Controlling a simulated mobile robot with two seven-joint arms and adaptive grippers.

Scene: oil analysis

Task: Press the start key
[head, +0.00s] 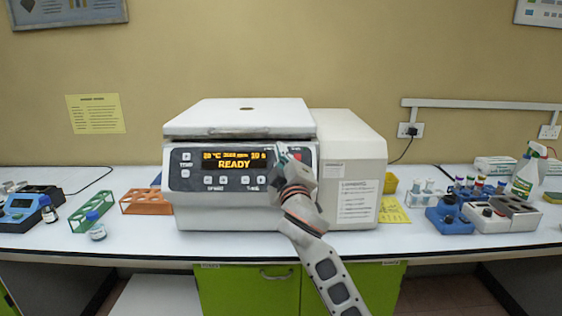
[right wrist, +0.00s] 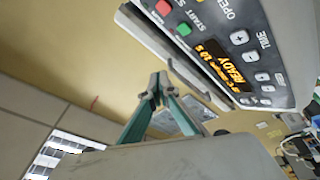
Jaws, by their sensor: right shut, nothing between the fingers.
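The centrifuge (head: 240,215) stands on the bench with its lid (head: 240,118) down. Its lit display (head: 234,160) reads READY. In the right wrist view the green START key (right wrist: 184,29) sits beside the red OPEN key (right wrist: 163,7) on the panel. My right gripper (head: 283,150) is in front of the panel's right part and hides the start key in the head view; the red key (head: 297,156) shows just right of it. In the right wrist view the fingertips (right wrist: 157,82) are together and empty, appearing apart from the green key. My left gripper is not in view.
Orange (head: 147,201) and green (head: 92,211) racks and small bottles stand left of the centrifuge. Blue mixers (head: 450,215), tube racks and a spray bottle (head: 527,172) stand at the right. The bench front before the centrifuge is clear except for my arm.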

